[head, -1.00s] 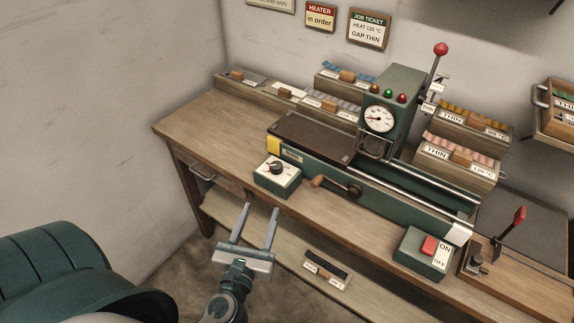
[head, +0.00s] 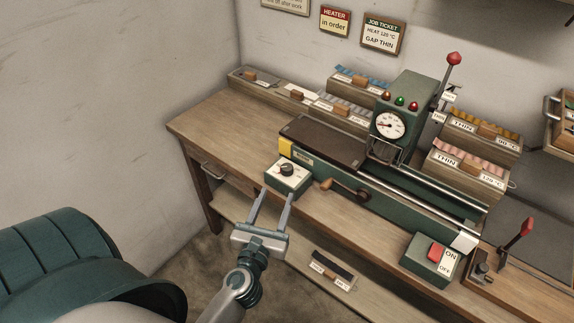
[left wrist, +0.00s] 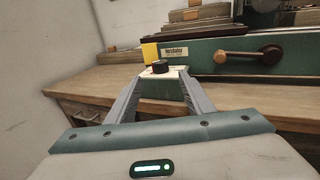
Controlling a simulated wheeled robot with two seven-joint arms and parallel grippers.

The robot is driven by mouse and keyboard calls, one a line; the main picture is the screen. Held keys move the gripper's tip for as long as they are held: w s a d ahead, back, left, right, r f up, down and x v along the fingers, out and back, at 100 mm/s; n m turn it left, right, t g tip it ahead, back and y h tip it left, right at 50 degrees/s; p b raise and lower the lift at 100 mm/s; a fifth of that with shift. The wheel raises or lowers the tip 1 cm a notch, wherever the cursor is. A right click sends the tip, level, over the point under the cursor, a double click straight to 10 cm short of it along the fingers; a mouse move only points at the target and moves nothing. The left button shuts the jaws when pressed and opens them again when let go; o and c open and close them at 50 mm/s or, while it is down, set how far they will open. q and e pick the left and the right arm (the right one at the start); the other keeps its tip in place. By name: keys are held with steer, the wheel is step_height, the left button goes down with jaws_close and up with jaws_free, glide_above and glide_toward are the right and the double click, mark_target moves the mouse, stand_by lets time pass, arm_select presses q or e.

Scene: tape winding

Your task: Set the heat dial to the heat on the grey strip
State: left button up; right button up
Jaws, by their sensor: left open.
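The heat dial (head: 287,169) is a dark round knob on a white-topped green box (head: 285,184) at the bench's front edge. It also shows in the left wrist view (left wrist: 161,67), framed between my fingers. The knob's exact setting is too small to read. My left gripper (head: 277,194) is open and empty, its fingertips just in front of and below the dial box. A rack of greyish strips (head: 346,106) stands behind the machine with a label I cannot read clearly. My right gripper is not in view.
A green winding machine (head: 401,92) with a gauge, lamps and a red-knobbed lever stands on the bench (head: 222,122). A wooden-handled crank (head: 330,184) sits right of the dial. A red switch (head: 437,252) is at the right.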

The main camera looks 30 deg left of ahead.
mark_target(285, 172)
arm_select(q)
steer(key=p+x, duration=0.2)
steer(key=x, duration=0.9)
steer(key=shift+w+a, duration=0.2)
steer(key=shift+w, duration=0.35)
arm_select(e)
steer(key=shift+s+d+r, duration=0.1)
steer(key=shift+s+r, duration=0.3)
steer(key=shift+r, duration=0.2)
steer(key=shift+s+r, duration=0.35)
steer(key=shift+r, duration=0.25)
arm_select(q)
steer(key=c, duration=1)
steer(key=shift+c, duration=0.2)
